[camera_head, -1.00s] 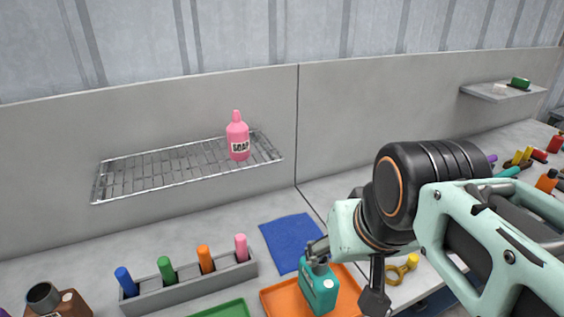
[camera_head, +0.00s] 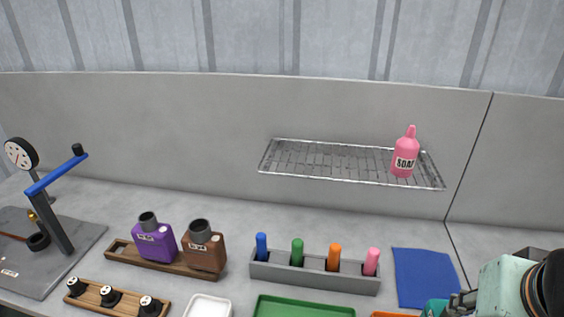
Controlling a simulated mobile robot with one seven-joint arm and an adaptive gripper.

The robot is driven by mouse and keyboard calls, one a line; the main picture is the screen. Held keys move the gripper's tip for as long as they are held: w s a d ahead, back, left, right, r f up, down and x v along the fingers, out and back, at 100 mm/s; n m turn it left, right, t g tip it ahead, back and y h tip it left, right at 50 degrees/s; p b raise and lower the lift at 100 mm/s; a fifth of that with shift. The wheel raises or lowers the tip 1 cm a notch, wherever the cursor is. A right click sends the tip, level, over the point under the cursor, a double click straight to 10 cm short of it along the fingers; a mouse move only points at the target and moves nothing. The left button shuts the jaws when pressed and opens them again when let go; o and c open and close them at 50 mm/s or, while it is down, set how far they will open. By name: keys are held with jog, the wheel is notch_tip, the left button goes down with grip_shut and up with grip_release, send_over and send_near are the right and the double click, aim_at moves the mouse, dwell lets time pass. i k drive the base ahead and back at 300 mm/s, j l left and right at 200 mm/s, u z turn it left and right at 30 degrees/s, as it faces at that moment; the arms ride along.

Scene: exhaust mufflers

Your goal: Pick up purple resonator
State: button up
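The purple resonator (camera_head: 154,242) is a purple block with a dark round neck on top and a small pale label. My gripper (camera_head: 458,303) is at the bottom right edge, far to the right of the purple resonator. It is at a teal block (camera_head: 434,308), mostly cut off by the frame. Whether its fingers are shut on that block does not show clearly.
A grey rack (camera_head: 310,275) with several coloured pegs, a green tray (camera_head: 300,306) and a blue cloth (camera_head: 424,278) lie between. A wooden strip with black knobs (camera_head: 112,297) is in front. A gauge press (camera_head: 45,215) stands left. A wire shelf (camera_head: 330,163) holds pink soap (camera_head: 404,155).

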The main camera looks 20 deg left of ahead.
aim_at(154, 241)
jog(key=u, duration=2.15)
jog(key=i+j+z, duration=0.1)
jog(key=i+j, duration=0.15)
jog(key=i+j+z, duration=0.15)
jog(key=j, duration=0.25)
jog(key=i, duration=0.1)
